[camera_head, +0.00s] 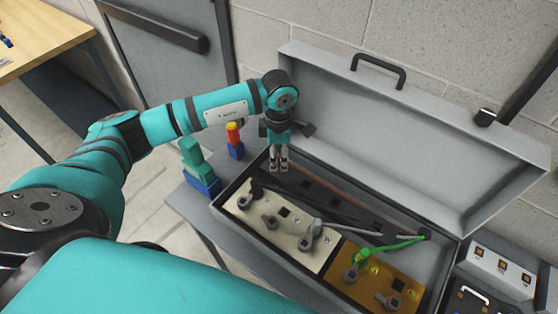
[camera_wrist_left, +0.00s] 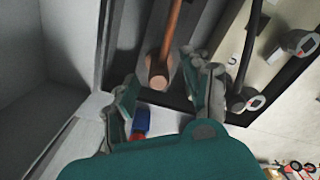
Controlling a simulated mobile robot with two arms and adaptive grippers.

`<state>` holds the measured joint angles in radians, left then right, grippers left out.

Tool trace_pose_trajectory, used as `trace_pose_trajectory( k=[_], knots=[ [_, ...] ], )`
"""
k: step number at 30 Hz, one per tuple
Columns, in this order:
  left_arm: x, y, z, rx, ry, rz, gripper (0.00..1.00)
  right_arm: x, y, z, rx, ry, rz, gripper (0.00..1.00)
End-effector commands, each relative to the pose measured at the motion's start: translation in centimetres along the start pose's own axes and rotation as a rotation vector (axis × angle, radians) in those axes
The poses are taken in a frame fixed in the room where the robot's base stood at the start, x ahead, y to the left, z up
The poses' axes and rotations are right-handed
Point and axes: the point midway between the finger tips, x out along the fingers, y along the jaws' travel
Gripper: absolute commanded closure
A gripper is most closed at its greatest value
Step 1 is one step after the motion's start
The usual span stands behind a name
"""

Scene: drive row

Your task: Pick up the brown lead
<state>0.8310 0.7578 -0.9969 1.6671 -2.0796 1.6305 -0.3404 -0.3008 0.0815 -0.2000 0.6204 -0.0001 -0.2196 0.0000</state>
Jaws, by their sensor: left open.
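The brown lead (camera_wrist_left: 174,32) shows in the left wrist view as a brown cable running down from the top edge to a thick brown plug end (camera_wrist_left: 158,76). It lies in the dark trough of the open grey case (camera_head: 232,205). My left gripper (camera_head: 279,168) is open and points down over the case's back left part. In the left wrist view its fingers (camera_wrist_left: 160,82) are on either side of the plug end, apart from each other. I cannot tell whether they touch it. My right gripper is not in view.
A black lead (camera_wrist_left: 249,45) is beside the brown one. The case has a cream panel (camera_head: 285,233) and an orange panel (camera_head: 375,272) with a green lead (camera_head: 400,244). The raised lid (camera_head: 400,130) stands behind. Stacked blocks (camera_head: 196,168) and a red-blue item (camera_head: 235,142) are left of the case.

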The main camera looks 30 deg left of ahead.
Motion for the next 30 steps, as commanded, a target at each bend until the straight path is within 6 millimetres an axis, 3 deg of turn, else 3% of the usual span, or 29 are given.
trace_pose_trajectory(
  k=[1,6,14,25,30],
  knots=[
    [0.3,-0.1,0.0,0.0,0.002,-0.005,0.51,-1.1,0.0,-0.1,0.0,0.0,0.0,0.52],
    [2.3,0.0,0.0,0.0,0.0,-0.001,0.51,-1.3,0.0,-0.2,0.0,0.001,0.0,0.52],
    [2.6,0.1,0.0,0.001,0.0,0.0,0.52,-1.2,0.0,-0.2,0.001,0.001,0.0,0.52],
    [2.5,0.1,0.0,0.0,-0.001,0.0,1.0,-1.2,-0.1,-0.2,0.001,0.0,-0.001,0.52],
    [2.5,0.1,0.0,0.0,-0.001,0.001,1.0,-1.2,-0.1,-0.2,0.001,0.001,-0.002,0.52]
  ],
)
